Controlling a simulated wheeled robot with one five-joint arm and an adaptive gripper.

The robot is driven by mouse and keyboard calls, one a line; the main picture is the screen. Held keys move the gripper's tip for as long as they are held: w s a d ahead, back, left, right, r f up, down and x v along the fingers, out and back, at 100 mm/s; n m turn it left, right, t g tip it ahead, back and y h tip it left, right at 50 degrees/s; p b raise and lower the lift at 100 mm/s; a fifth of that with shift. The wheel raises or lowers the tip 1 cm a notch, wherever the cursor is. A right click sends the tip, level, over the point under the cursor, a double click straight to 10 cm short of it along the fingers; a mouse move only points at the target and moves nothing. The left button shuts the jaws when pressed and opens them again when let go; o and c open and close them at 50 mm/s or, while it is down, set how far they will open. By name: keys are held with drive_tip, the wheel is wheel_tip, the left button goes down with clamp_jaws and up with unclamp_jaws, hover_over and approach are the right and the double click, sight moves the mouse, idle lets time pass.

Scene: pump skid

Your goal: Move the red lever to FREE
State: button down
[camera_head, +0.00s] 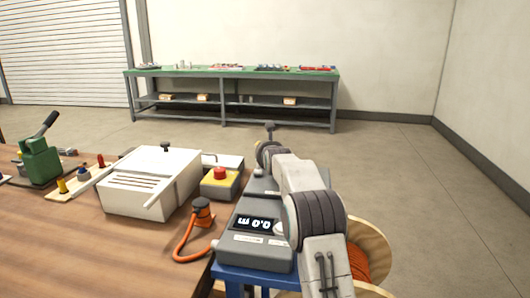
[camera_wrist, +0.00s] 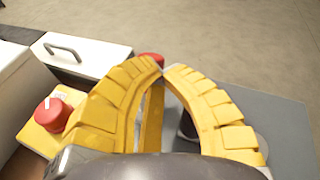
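My gripper (camera_wrist: 163,72) has yellow ribbed fingers, and in the wrist view their tips meet or nearly meet. A small red part (camera_wrist: 150,57) shows just beyond the left fingertip, mostly hidden by it. It may be the red lever's end, but I cannot tell, nor whether the tips touch it. A grey panel (camera_wrist: 275,115) lies beneath the fingers. In the head view my arm covers much of the grey device (camera_head: 265,257) with a lit display (camera_head: 257,223). My gripper is hidden there, and no red lever or FREE mark is readable.
A red button on a yellow-topped box (camera_head: 220,178) stands left of the device, also seen in the wrist view (camera_wrist: 50,112). A white vented box (camera_head: 150,195), an orange cable (camera_head: 183,240) and a green tool (camera_head: 40,160) share the wooden table. A cable reel (camera_head: 370,240) stands right.

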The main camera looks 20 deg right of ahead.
drive_tip(key=shift+r, duration=0.25)
drive_tip(key=shift+r+p, duration=0.6)
drive_tip(key=shift+s, duration=0.15)
